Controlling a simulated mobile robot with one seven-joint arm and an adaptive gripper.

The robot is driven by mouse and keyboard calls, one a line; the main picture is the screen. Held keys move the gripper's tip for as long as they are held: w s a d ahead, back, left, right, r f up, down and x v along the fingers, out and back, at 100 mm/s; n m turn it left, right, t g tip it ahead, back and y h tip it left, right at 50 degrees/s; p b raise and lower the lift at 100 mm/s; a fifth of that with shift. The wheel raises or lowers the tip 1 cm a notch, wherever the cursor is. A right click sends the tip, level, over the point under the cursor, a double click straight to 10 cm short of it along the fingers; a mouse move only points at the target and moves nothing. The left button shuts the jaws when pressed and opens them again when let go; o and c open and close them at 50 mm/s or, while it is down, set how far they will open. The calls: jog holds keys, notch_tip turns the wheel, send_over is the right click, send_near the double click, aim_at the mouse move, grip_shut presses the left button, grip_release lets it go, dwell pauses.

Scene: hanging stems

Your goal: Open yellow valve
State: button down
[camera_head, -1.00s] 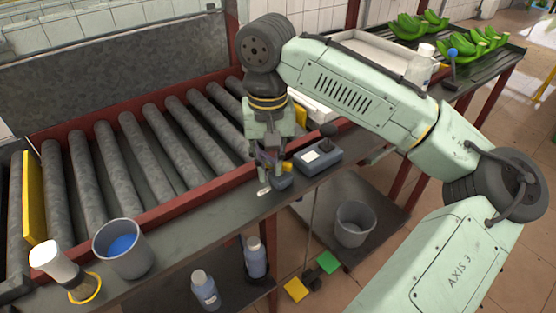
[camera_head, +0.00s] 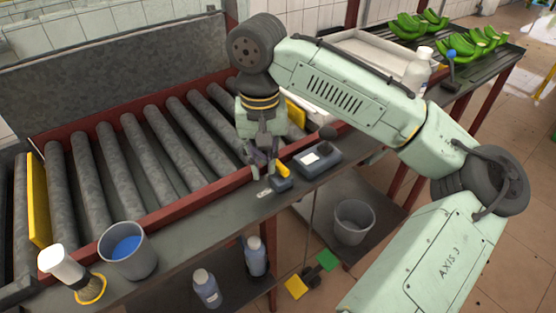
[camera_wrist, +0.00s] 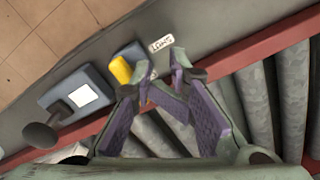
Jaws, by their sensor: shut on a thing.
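The yellow valve handle (camera_head: 282,170) sits on a small blue-grey valve body (camera_head: 281,184) at the table's front edge. In the wrist view the handle (camera_wrist: 120,69) shows just left of the left finger and is not visibly between the fingers. I cannot tell whether that finger touches it. My gripper (camera_head: 262,165) points down just left of the valve. In the wrist view its purple-padded fingers (camera_wrist: 161,66) lean together with a narrow gap at the tips. No held thing can be made out there. A white label reading "LONG" (camera_wrist: 161,44) lies beyond the tips.
A grey box with a black knob (camera_head: 317,158) stands right of the valve. The roller conveyor (camera_head: 150,150) with its red rail lies behind and left. A grey cup (camera_head: 128,252) and a brush (camera_head: 75,275) stand at the table's left. Bottles (camera_head: 206,288) are below.

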notch_tip(320, 180, up, 8)
jog(key=p, duration=0.2)
jog(key=shift+p, duration=0.3)
jog(key=shift+s, duration=0.1)
dwell(0.4)
